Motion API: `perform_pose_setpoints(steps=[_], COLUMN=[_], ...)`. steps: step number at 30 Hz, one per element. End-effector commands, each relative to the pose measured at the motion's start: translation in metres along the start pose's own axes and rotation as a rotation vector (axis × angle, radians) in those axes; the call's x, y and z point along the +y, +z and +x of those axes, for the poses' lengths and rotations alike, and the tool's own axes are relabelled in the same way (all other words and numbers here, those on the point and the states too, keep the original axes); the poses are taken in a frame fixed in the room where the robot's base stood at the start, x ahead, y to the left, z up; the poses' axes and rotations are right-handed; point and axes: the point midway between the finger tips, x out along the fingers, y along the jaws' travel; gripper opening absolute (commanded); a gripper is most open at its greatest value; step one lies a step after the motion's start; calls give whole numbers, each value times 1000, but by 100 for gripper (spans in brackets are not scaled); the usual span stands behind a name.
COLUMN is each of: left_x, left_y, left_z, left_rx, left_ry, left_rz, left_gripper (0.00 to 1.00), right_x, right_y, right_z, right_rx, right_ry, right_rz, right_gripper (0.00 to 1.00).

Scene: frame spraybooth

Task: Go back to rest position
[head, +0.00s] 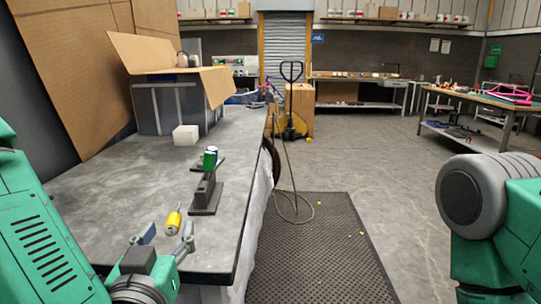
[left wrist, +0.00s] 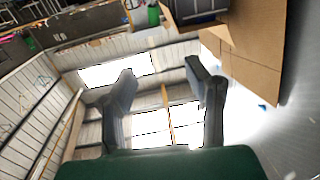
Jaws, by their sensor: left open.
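My left gripper (head: 166,238) shows at the lower left of the head view, over the near part of the grey workbench (head: 95,195). Its two fingers stand apart with nothing between them. In the left wrist view the same open fingers (left wrist: 160,72) point toward the wall and bright windows.
Behind are a white block (head: 185,135) and an open cardboard-flapped box (head: 178,105). A black floor mat (head: 315,250) lies right of the bench, with a hose (head: 290,190) across it. The floor beyond is mostly clear.

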Motion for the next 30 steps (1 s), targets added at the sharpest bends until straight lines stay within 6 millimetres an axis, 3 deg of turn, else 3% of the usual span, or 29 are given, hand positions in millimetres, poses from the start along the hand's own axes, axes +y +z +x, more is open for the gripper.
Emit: perform_pose_setpoints(steps=[11, 17, 23, 26, 30], left_x=[8, 7, 0, -9, -33], left_y=[49, 95, 162, 209, 278], left_z=[-1, -8, -25, -45, -89], left_rx=[-126, -251, -445, -598, -855], left_ry=[60, 108, 164, 192, 209], left_rz=[10, 11, 14, 18, 29], left_gripper=[43, 43, 43, 43, 43], right_x=[0, 0, 0, 0, 0], right_y=[0, 0, 0, 0, 0], right_z=[0, 0, 0, 0, 0], right_rx=[1, 0, 0, 0, 0], right_ry=[0, 0, 0, 0, 0], right_rz=[0, 0, 0, 0, 0], right_gripper=[40, 40, 40, 40, 40])
